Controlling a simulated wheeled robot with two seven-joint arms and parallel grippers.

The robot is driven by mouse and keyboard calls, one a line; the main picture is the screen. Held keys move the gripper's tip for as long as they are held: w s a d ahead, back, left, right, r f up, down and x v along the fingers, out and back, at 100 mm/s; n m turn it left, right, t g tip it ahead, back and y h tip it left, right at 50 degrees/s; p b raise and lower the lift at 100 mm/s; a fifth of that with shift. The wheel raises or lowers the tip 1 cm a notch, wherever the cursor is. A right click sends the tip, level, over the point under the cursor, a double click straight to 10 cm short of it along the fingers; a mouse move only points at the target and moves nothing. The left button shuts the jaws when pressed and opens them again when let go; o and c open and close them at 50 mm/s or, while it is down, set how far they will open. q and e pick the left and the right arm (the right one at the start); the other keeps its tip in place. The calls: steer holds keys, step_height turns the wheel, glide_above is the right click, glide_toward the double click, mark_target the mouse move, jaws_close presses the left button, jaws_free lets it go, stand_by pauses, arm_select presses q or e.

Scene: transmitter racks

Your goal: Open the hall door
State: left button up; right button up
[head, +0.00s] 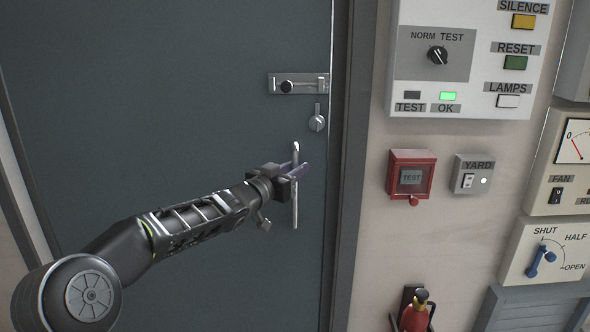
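The hall door (190,90) is a dark grey-blue panel filling the left and middle of the head view. It looks closed against its frame (356,160). A slide bolt (305,84) with a black knob sits high near its right edge, the knob towards the left of its plate. Below it is a small turn knob (317,123). Below that is a vertical bar handle (295,215). My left gripper (298,170) is at the handle's upper part, its purple fingers overlapping the bar. Whether they grip it is unclear. My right gripper is out of view.
On the wall right of the door are a test panel (480,20), a red box (411,175) and a yard switch (473,175). A red extinguisher (415,318) hangs low beside the frame. A gauge panel and a blue lever (541,260) are at the far right.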

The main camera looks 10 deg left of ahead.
arm_select(q)
jaws_close()
stand_by(1.0)
